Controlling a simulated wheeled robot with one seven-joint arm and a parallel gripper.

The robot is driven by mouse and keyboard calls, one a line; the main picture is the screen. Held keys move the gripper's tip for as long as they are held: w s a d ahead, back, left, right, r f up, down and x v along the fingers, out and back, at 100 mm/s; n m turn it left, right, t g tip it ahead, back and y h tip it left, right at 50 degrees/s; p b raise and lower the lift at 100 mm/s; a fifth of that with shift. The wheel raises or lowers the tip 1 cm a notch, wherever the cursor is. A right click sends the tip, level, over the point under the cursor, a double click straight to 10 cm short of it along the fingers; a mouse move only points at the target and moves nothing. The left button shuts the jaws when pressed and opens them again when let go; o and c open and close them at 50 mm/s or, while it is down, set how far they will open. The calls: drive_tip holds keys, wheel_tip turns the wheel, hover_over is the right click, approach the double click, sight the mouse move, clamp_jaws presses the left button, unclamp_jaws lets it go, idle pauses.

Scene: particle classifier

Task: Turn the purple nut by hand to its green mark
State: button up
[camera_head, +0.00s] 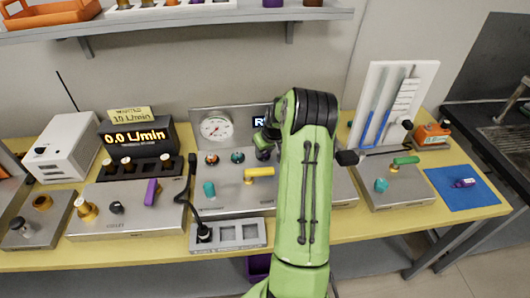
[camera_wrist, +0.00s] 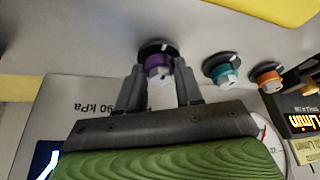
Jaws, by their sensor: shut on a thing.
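The purple nut (camera_wrist: 157,61) shows in the wrist view, in front of a dark round disc (camera_wrist: 155,48) on a grey panel. A pale hexagonal end sticks out of the nut. My gripper (camera_wrist: 158,74) has one finger on each side of the nut and is shut on it. No green mark can be made out on the disc.
A teal nut (camera_wrist: 224,73) and an orange nut (camera_wrist: 268,80) sit beside the purple one. In the head view, a round gauge (camera_head: 216,127), a yellow lever (camera_head: 259,173) and a flow display (camera_head: 137,137) stand left of my arm.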

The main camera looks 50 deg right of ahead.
drive_tip(key=m, duration=0.1)
drive_tip(key=m+h+b, duration=0.1)
drive_tip(key=m, duration=0.1)
drive_tip(key=shift+w+r+m, duration=0.1)
drive_tip(key=shift+w+m, duration=0.1)
drive_tip(key=shift+m, duration=0.1)
drive_tip(key=m+g+h, duration=0.1)
drive_tip(key=m, duration=0.2)
drive_tip(key=shift+w+a+m+b, duration=0.1)
drive_tip(key=shift+a+m+b, duration=0.05)
drive_tip(key=shift+m+b, duration=0.25)
drive_tip(key=m, duration=0.1)
drive_tip(key=m+g+h, duration=0.1)
drive_tip(key=m, duration=0.1)
drive_tip(key=shift+w+a+r+m+g, duration=0.1)
drive_tip(key=shift+w+m+g, duration=0.1)
drive_tip(key=shift+m+g, duration=0.1)
drive_tip(key=m, duration=0.2)
drive_tip(key=m+g, duration=0.1)
drive_tip(key=m, duration=0.1)
drive_tip(key=shift+w+g, duration=0.1)
drive_tip(key=shift+g, duration=0.2)
drive_tip(key=o, duration=1.1)
drive_tip(key=shift+c, duration=0.2)
